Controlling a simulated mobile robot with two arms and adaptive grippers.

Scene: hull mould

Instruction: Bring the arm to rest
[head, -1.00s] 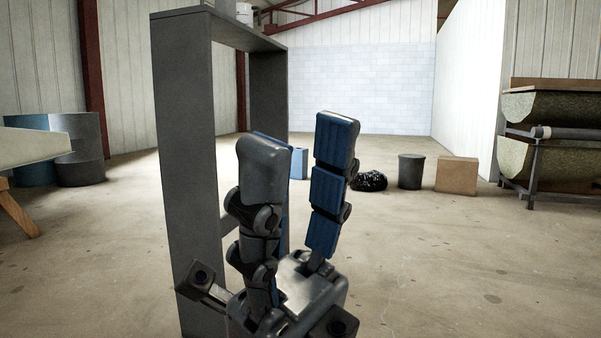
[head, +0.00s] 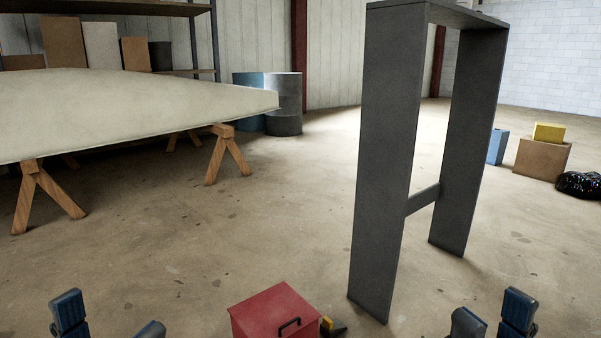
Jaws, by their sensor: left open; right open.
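My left gripper (head: 108,314) is at the bottom left edge of the head view. Its two dark fingers with blue pads stand apart, with nothing between them. My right gripper (head: 492,316) is at the bottom edge, right of the middle. Its fingers are also apart and empty. Only the finger ends of both show; the palms and arms are cut off below the frame.
A red box (head: 274,312) with a black handle lies between the grippers, a small yellow-and-black object beside it. A tall grey frame (head: 385,160) stands right of centre. A pale hull mould (head: 120,110) rests on wooden trestles at left. Open floor lies between.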

